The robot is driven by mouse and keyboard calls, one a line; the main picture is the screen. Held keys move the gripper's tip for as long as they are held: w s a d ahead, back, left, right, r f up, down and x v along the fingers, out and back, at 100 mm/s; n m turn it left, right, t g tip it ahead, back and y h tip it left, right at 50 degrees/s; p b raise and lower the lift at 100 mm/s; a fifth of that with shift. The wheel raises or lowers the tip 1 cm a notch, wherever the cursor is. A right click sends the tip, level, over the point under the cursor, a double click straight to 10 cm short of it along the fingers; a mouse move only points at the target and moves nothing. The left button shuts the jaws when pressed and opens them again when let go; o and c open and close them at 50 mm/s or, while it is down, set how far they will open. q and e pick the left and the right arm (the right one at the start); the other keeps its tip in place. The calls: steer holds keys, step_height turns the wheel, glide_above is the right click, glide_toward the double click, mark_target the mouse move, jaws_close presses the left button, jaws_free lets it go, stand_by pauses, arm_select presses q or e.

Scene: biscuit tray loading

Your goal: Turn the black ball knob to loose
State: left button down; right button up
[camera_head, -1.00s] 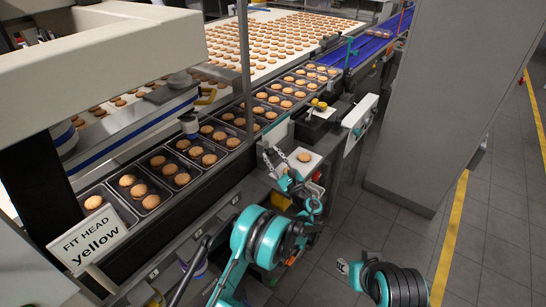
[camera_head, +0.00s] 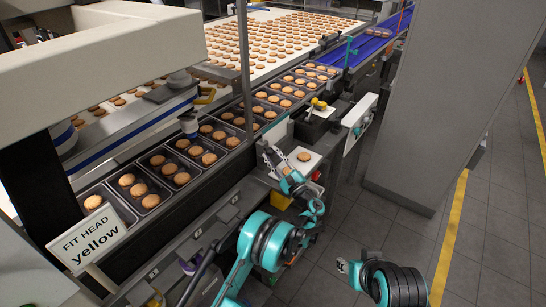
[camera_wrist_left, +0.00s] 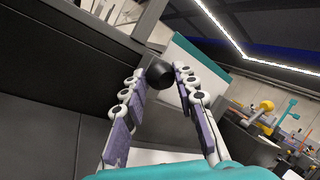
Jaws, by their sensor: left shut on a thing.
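The black ball knob (camera_wrist_left: 160,73) shows in the left wrist view as a dark round thing between the tips of my left gripper (camera_wrist_left: 158,78). The two jointed, purple-padded fingers lie on either side of it, shut on it.
Black trays of biscuits (camera_head: 150,200) stand along the line to the left. A sign (camera_head: 91,241) reads "FIT HEAD yellow". A yellow-topped device (camera_head: 318,104) stands behind my gripper. A large grey cabinet (camera_head: 440,100) is at right; floor between is clear.

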arm_select(q)
steer(key=c, duration=1.2)
jaws_free()
steer(key=v, duration=1.2)
